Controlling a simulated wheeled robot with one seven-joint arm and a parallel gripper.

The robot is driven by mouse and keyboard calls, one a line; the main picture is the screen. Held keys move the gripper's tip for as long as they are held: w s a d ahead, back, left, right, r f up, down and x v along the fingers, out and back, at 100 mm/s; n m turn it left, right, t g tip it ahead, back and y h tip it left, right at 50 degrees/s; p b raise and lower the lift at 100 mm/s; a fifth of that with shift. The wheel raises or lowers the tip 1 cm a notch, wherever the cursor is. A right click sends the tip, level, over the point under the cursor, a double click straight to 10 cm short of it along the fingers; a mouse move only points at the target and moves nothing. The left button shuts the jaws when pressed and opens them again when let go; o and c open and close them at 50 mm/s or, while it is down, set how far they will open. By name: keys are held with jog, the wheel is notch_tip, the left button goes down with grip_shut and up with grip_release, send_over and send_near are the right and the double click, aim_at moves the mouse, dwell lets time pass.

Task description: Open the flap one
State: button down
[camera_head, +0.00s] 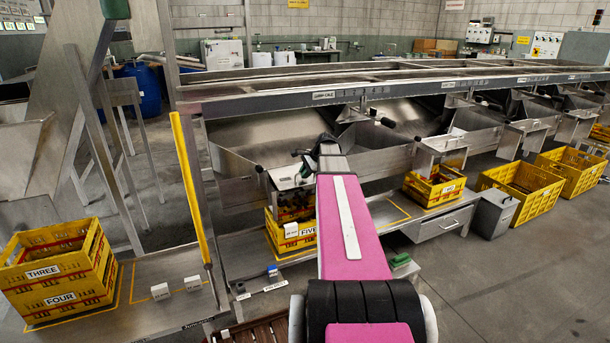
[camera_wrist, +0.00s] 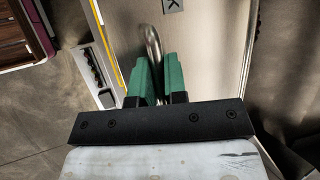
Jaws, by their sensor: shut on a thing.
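My gripper (camera_wrist: 158,72) has two green fingers, shut on a curved steel handle (camera_wrist: 151,36) that stands up between them in the wrist view. The handle is beside a flat metal panel, seemingly the flap (camera_wrist: 205,50), which carries a small dark label at the top of the picture. In the head view my pink arm reaches to the nearest metal chute, and my gripper (camera_head: 302,156) is small and partly hidden there. A flap number cannot be read in either view.
A yellow crate marked FIVE (camera_head: 309,229) stands below the chute, close to my arm. Crates marked THREE and FOUR (camera_head: 60,298) are stacked at the left. A yellow post (camera_head: 190,185) stands left of my arm. More chutes and yellow crates (camera_head: 520,187) line the right. Open floor (camera_head: 520,280) lies front right.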

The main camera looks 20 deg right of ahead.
jog(key=c, duration=1.2)
grip_release()
jog(key=shift+r, duration=0.1)
jog(key=v, duration=1)
jog(key=shift+s+d+r, duration=0.1)
jog(key=shift+r, duration=0.15)
jog(key=s+a+f+n+g+h, duration=0.1)
jog(key=s+a+f+n, duration=0.4)
jog(key=s+a+f, duration=0.2)
jog(key=s+a+f+n+g+h, duration=0.1)
jog(key=s+a+f+n+h, duration=0.1)
jog(key=s+a+f+n, duration=0.4)
jog(key=s+a+f+n+g+h, duration=0.1)
jog(key=s+a+f+n+g, duration=0.1)
jog(key=s+a+f+n, duration=0.3)
jog(key=shift+s+a+f+n+h, duration=0.15)
jog(key=shift+s+a+f, duration=0.35)
jog(key=shift+a+f, duration=0.9)
jog(key=shift+s+a+f+n+h, duration=0.1)
jog(key=shift+s+a+f, duration=0.55)
jog(key=shift+a, duration=1.25)
jog(key=shift+s+a+f+n+h, duration=0.15)
jog(key=shift+s+a+f, duration=0.15)
jog(key=shift+a+f, duration=1.15)
